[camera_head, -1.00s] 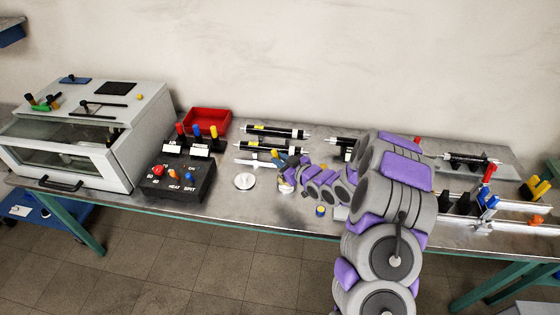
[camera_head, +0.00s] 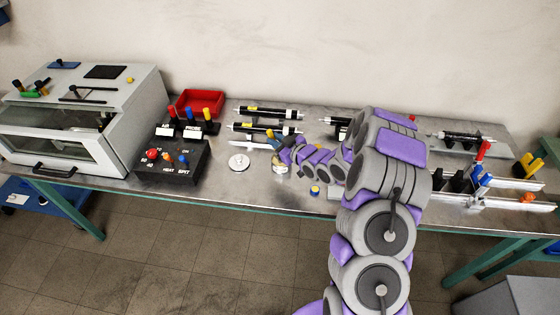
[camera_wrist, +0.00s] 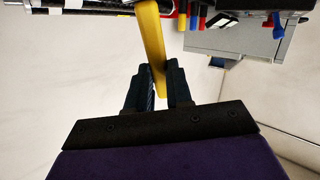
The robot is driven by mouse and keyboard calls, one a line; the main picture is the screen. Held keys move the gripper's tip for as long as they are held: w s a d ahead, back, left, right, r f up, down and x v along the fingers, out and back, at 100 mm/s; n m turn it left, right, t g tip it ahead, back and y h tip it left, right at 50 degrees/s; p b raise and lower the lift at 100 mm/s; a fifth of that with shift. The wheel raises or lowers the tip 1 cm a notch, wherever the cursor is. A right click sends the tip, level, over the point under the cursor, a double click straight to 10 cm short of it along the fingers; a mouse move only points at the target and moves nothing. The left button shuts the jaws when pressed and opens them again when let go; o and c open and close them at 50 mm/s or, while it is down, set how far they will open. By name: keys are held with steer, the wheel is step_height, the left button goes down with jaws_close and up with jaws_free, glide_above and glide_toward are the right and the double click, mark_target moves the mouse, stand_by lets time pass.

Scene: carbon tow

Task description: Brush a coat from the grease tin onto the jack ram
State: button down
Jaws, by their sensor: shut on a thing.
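My gripper (camera_wrist: 159,85) is shut on a long yellow handle (camera_wrist: 152,40) in the wrist view, likely the brush. Its bristles cannot be made out. In the head view my gripper (camera_head: 274,140) is small, low over the bench at the end of my purple and grey arm. A small pale tin (camera_head: 280,169), likely the grease tin, stands just in front of it, partly hidden by my arm. Black cylinders with bright ends (camera_head: 268,112) lie behind; another (camera_head: 467,136) lies at the right. I cannot tell which is the jack ram.
A white disc (camera_head: 239,162) lies left of the tin. A small blue and yellow pot (camera_head: 315,191) stands near the front edge. A black switch box (camera_head: 172,167), red bin (camera_head: 200,101) and white oven (camera_head: 84,120) are at the left. Clamps and rails (camera_head: 490,185) crowd the right.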

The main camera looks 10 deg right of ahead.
mark_target(271, 131)
steer(key=shift+a+r+p, duration=0.15)
steer(key=shift+r+p, duration=0.7)
steer(key=shift+r, duration=0.95)
steer(key=shift+r+p, duration=0.6)
steer(key=shift+r, duration=0.6)
